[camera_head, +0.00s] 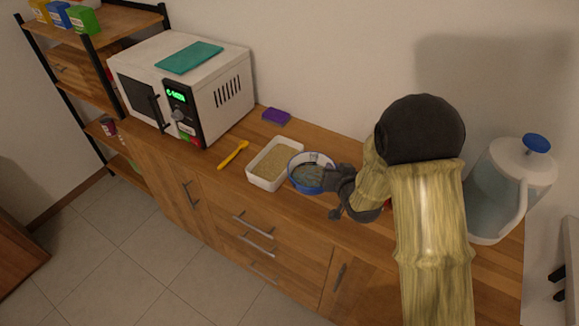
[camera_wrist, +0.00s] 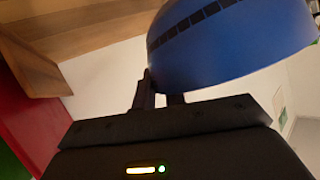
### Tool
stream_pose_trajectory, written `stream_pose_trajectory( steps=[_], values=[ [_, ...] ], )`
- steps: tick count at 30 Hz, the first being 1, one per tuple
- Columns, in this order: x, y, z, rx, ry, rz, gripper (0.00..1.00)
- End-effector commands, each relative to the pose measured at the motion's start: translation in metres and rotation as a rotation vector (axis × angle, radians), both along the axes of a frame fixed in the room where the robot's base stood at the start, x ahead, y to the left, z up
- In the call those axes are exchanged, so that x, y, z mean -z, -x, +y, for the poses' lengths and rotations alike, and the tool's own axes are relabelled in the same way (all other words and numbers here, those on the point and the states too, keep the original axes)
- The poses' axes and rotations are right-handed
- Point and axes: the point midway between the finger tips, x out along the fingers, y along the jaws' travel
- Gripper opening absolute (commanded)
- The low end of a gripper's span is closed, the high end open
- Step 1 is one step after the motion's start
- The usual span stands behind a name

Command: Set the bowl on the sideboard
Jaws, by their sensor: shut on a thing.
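The blue bowl (camera_head: 297,181) is at the middle of the sideboard (camera_head: 335,228) in the head view, just right of a white tray. Its inside looks pale with greyish contents. My gripper (camera_head: 334,180) reaches in from the right and is shut on the bowl's right side. In the wrist view the bowl (camera_wrist: 235,45) fills the upper right, with a dark dashed band along it, and my gripper's fingers (camera_wrist: 160,97) meet its lower edge. I cannot tell whether the bowl touches the sideboard top or hangs slightly above it.
A white tray (camera_head: 251,173) of grainy stuff is close left of the bowl. A yellow spoon (camera_head: 233,154), a purple block (camera_head: 276,116) and a microwave (camera_head: 182,85) are farther left. A clear jug (camera_head: 497,195) with a blue knob stands right, beyond my arm.

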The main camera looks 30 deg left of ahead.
Motion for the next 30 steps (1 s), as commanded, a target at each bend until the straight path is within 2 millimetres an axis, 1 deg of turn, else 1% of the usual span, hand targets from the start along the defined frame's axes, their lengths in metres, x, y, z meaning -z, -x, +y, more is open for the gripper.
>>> stream_pose_trajectory(
  steps=[2,5,8,13,16,20,28,30],
  values=[
    [-0.001,-0.001,0.0,0.001,-0.002,-0.002,0.0],
    [0.004,-0.001,-0.001,0.003,-0.002,-0.001,0.0],
    [0.016,-0.001,-0.002,0.003,0.0,0.001,0.0],
    [0.042,-0.002,-0.002,0.004,0.0,0.001,0.0],
    [0.053,-0.001,-0.002,0.004,-0.001,0.0,0.0],
    [0.057,-0.002,-0.002,0.004,-0.002,-0.002,0.0],
    [0.058,-0.002,-0.002,0.004,-0.002,-0.002,0.0],
    [0.062,-0.002,-0.002,0.004,-0.001,-0.001,0.0]
  ],
)
